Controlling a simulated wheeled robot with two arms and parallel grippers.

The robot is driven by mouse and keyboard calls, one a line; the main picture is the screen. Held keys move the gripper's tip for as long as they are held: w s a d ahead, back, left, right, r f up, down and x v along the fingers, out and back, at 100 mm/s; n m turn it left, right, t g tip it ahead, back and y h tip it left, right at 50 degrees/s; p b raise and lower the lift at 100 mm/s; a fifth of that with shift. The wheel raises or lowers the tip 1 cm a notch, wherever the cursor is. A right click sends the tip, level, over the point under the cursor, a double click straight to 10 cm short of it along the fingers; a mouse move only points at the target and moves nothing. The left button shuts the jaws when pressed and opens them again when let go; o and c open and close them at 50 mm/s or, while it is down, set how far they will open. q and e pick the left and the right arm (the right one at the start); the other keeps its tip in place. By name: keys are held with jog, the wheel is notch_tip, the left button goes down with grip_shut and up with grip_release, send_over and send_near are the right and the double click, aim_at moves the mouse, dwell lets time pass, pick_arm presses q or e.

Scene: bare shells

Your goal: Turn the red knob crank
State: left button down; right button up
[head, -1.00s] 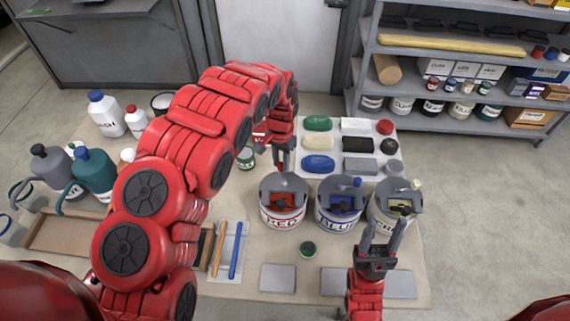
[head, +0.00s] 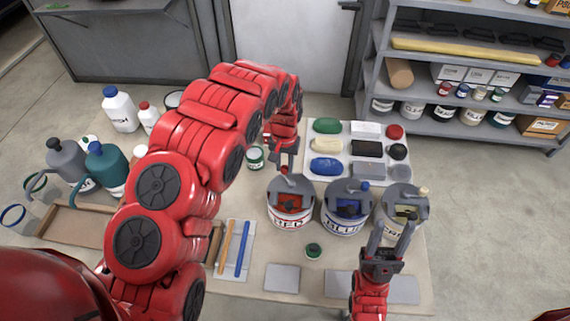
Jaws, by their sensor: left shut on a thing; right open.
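The can marked RED (head: 291,218) stands on the table with a grey lid fitting and red paint showing in its opening. Its red knob crank (head: 284,171) shows only as a small red bit at the back of the lid, mostly hidden by the fingers. My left gripper (head: 286,163) reaches down from behind the can and is shut on the knob. My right gripper (head: 391,236) is open and empty, pointing up in the picture in front of the pale-yellow paint can.
The BLUE can (head: 344,223) and the pale-yellow can (head: 401,204) stand in a row to the right. A tray of coloured blocks (head: 313,165) lies behind. Watering cans (head: 107,167) stand left.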

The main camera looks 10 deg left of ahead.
aim_at(284, 166)
pick_arm(q)
jog(key=c, duration=0.6)
grip_release()
jog(key=shift+r+p, duration=6.95)
jog(key=shift+r, duration=1.75)
